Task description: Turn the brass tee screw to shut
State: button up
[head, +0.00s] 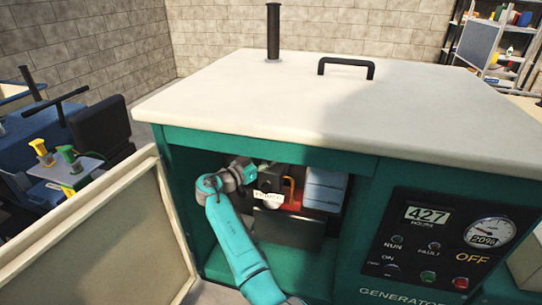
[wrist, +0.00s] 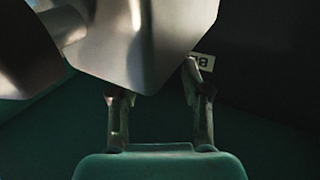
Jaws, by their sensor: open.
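I cannot make out the brass tee screw in either view. My arm reaches into the open bay of the teal generator cabinet (head: 180,175) in the head view, and its wrist end covers part of the inside. In the wrist view my gripper (wrist: 157,88) is open, with its two fingers apart. A large grey metal body (wrist: 150,40) fills the space at and above the fingertips and hides what lies behind it. I cannot tell whether the fingers touch it. A small pale label (wrist: 203,62) with dark letters shows partly behind the right finger.
In the bay are a white label plate (head: 267,195), a red part with an orange handle (head: 291,187) and a pale blue block (head: 325,188). The open cabinet door (head: 90,240) stands at the left. The control panel (head: 440,245) is at the right.

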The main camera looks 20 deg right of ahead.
jog(key=shift+x, duration=1.1)
grip_shut()
jog(key=shift+g, duration=0.3)
jog(key=shift+w+f+m+g+h, duration=0.1)
jog(key=shift+m+g+h, duration=0.2)
jog(key=shift+m+g, duration=0.3)
jog(key=shift+w+f+m+g+h, duration=0.1)
jog(key=shift+m+g+h, duration=0.25)
jog(key=shift+g, duration=0.45)
jog(key=shift+m+g, duration=0.55)
jog(key=shift+g, duration=0.05)
grip_release()
jog(key=shift+s, duration=0.1)
jog(key=shift+r, duration=0.1)
